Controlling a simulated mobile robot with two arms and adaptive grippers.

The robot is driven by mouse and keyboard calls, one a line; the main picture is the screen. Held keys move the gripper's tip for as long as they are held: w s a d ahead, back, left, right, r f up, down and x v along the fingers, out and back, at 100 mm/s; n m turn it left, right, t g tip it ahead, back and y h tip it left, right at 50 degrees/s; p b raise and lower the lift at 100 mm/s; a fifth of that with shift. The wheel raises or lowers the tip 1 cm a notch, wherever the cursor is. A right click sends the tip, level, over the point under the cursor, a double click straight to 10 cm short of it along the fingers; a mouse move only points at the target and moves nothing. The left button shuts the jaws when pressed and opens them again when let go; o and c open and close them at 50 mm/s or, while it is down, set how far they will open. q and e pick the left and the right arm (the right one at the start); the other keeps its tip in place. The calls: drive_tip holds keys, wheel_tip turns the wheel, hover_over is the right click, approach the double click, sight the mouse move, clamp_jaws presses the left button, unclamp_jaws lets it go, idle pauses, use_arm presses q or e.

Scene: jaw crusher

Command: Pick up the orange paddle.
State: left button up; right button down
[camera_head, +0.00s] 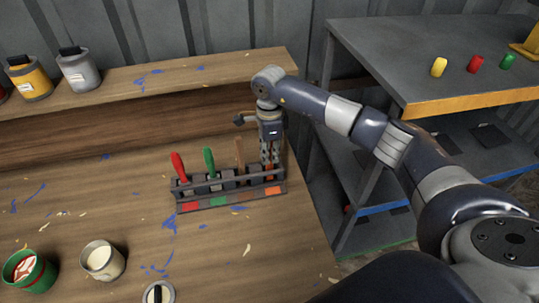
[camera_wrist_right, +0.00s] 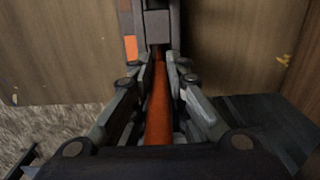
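The orange paddle (camera_wrist_right: 158,115) stands in the right-end slot of a dark rack (camera_head: 228,201), by an orange label. Its handle runs between the two fingers of my right gripper (camera_head: 269,157) in the right wrist view. The fingers point down over that slot and appear closed in against the handle's sides. In the head view the gripper hides most of this paddle. A red paddle (camera_head: 178,166), a green paddle (camera_head: 209,162) and a brown-handled paddle (camera_head: 240,153) stand in the rack to the left. My left gripper is not in view.
The rack stands on a wooden bench (camera_head: 120,200) near its right edge. A raised shelf behind holds a yellow can (camera_head: 30,80) and a grey can (camera_head: 80,71). Open cans (camera_head: 103,261) stand at the front left. A grey metal shelf unit (camera_head: 420,50) is to the right.

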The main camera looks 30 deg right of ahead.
drive_tip(key=shift+r, duration=0.1)
idle(0.3)
drive_tip(key=shift+r+p, duration=0.3)
drive_tip(key=shift+r, duration=0.05)
wheel_tip(320, 180, up, 9)
drive_tip(key=p, duration=0.5)
drive_tip(key=shift+r, duration=0.1)
drive_tip(key=shift+s, duration=0.1)
